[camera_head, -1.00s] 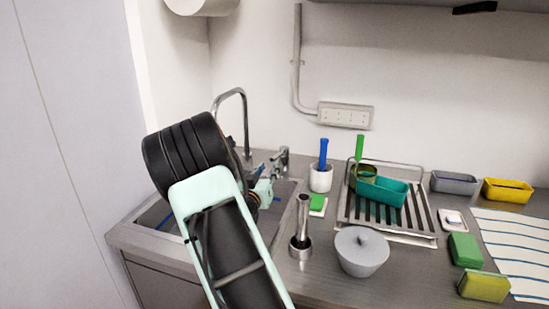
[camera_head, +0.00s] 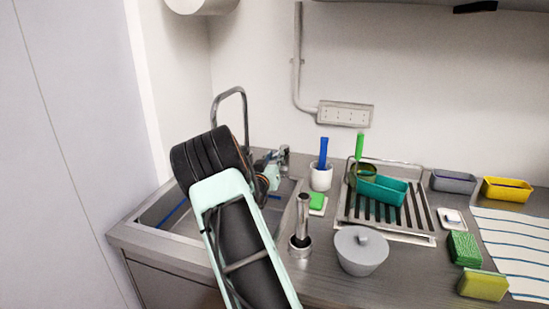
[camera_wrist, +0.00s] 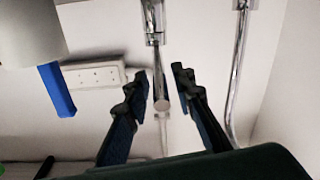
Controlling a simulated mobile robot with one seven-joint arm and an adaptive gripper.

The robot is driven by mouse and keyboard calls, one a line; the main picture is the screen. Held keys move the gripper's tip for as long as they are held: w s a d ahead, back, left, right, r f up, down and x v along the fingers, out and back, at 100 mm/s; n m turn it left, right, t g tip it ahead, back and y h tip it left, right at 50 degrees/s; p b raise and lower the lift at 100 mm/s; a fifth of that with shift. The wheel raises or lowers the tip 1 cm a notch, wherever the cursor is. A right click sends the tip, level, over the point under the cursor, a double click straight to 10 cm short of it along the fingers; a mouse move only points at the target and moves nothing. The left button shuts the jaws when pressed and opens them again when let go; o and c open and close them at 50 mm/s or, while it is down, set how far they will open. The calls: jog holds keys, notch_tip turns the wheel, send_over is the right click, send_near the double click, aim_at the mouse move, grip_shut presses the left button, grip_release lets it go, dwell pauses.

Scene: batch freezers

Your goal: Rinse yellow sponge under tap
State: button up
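The yellow sponge (camera_head: 484,286) lies on the counter at the bottom right in the head view, well away from my gripper. The tap (camera_head: 231,93) is a tall curved chrome spout at the back of the sink (camera_head: 150,238). My gripper (camera_head: 283,160) is at the sink's back right edge, largely hidden behind my arm. In the wrist view my gripper (camera_wrist: 161,88) is open with nothing held. A chrome tap lever (camera_wrist: 160,98) shows in the gap between its fingers; contact cannot be told. No running water is visible.
A green sponge (camera_head: 464,248) lies behind the yellow one. A grey lidded pot (camera_head: 361,254), a metal cylinder (camera_head: 301,230), a white cup (camera_head: 320,178) and a drying rack (camera_head: 412,232) stand right of the sink. A socket strip (camera_head: 345,115) is on the wall.

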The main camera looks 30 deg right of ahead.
grip_shut()
jog(key=s+d+n+t+y+b, duration=0.1)
jog(key=b, duration=0.2)
jog(key=d+n+t+y+b, duration=0.1)
jog(key=y+b, duration=0.1)
jog(key=b, duration=0.1)
jog(key=shift+s, duration=0.4)
jog(key=shift+o, duration=1.4)
grip_release()
jog(key=shift+a, duration=0.1)
jog(key=v, duration=0.7)
jog(key=shift+s, duration=0.2)
